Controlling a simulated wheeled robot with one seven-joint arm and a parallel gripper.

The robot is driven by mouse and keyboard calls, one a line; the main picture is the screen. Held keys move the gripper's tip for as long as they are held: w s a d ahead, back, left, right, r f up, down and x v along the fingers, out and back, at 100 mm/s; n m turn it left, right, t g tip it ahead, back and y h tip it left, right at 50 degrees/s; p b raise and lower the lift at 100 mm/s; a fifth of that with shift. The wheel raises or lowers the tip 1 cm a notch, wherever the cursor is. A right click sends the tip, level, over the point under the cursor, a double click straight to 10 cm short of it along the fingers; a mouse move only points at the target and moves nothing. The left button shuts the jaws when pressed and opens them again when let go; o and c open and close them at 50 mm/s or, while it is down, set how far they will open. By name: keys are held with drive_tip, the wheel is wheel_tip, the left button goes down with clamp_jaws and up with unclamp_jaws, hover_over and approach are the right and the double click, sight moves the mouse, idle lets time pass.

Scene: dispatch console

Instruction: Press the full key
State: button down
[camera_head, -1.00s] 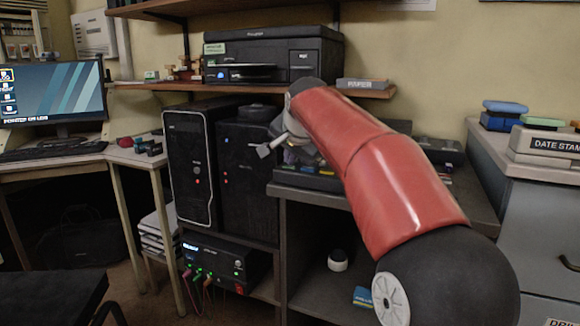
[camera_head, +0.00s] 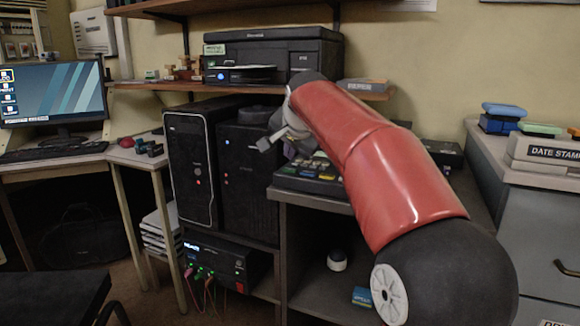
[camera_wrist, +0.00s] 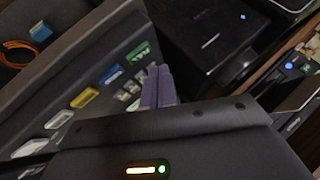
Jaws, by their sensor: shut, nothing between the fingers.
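The console (camera_wrist: 60,75) is a dark sloping panel in the wrist view, with a row of coloured keys. They are a green key (camera_wrist: 138,52), a blue key (camera_wrist: 111,76), a yellow key (camera_wrist: 84,97), and paler keys (camera_wrist: 59,119) lower left. Small whitish keys (camera_wrist: 128,93) sit beside the row. The lettering is too blurred to tell which is the full key. In the head view the console (camera_head: 300,184) is partly hidden by my arm.
The console stands on a dark cabinet. Black computer towers (camera_head: 190,165) stand close on its left. A printer (camera_head: 272,55) and a paper box (camera_head: 362,85) sit on the shelf above. A date stamp box (camera_head: 550,150) is at the right.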

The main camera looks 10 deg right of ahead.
sight(291, 174)
wheel_tip(291, 174, up, 4)
drive_tip(key=p, duration=0.3)
drive_tip(key=shift+r, duration=0.1)
idle(0.6)
drive_tip(key=s+f+n+g, duration=0.1)
drive_tip(key=s+f+n, duration=0.2)
drive_tip(key=s+f, duration=0.4)
drive_tip(key=s+f+n+g, duration=0.1)
drive_tip(key=s+f+n, duration=0.2)
drive_tip(key=s+f, duration=0.5)
drive_tip(key=s+f+n+g, duration=0.1)
drive_tip(key=s+f+n, duration=0.2)
drive_tip(key=s, duration=1.8)
wheel_tip(291, 174, down, 4)
drive_tip(key=shift+s+f+g, duration=0.25)
drive_tip(key=shift+s+g, duration=0.05)
drive_tip(key=shift+s, duration=0.05)
drive_tip(key=c, duration=2.1)
unclamp_jaws()
drive_tip(key=shift+c, duration=0.2)
